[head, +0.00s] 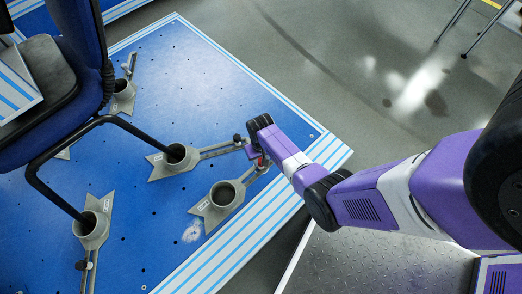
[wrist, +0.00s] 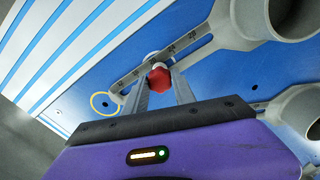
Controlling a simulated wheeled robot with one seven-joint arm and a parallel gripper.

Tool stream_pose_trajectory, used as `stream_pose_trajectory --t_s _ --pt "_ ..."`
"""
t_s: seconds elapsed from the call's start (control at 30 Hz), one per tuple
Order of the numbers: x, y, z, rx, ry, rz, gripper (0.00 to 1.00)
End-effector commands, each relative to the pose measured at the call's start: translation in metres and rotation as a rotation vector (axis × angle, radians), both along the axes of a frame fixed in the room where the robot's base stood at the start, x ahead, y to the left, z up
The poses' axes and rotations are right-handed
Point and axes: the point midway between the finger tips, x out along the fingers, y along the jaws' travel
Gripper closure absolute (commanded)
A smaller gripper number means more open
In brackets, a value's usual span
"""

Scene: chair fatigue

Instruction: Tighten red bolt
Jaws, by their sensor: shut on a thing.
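The red bolt (wrist: 158,77) sits at the slotted arm (wrist: 150,68) of a grey metal holder in the wrist view. My gripper (wrist: 160,84) has its two fingers on either side of the red bolt head and is shut on it. In the head view my gripper (head: 258,160) is at the holder near the right edge of the blue platform, and only a little red (head: 261,161) shows there. The holder's round cup (head: 223,193) is empty.
The blue platform (head: 170,85) has striped edges and small holes. Other grey holders, one with a dark-knobbed bolt (head: 237,138), stand nearby. A chair with a black tubular frame (head: 33,165) stands at the left, its legs in holders. Open grey floor (head: 350,60) lies beyond the platform.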

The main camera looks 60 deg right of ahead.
Motion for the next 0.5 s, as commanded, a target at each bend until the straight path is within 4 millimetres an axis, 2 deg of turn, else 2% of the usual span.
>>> stream_pose_trajectory --t_s 0.33,0.5 --pt "-0.0007 0.0003 -0.0001 0.000 0.002 -0.030 1.00" --pt "-0.0010 0.0008 0.0011 0.002 0.004 -0.175 1.00"
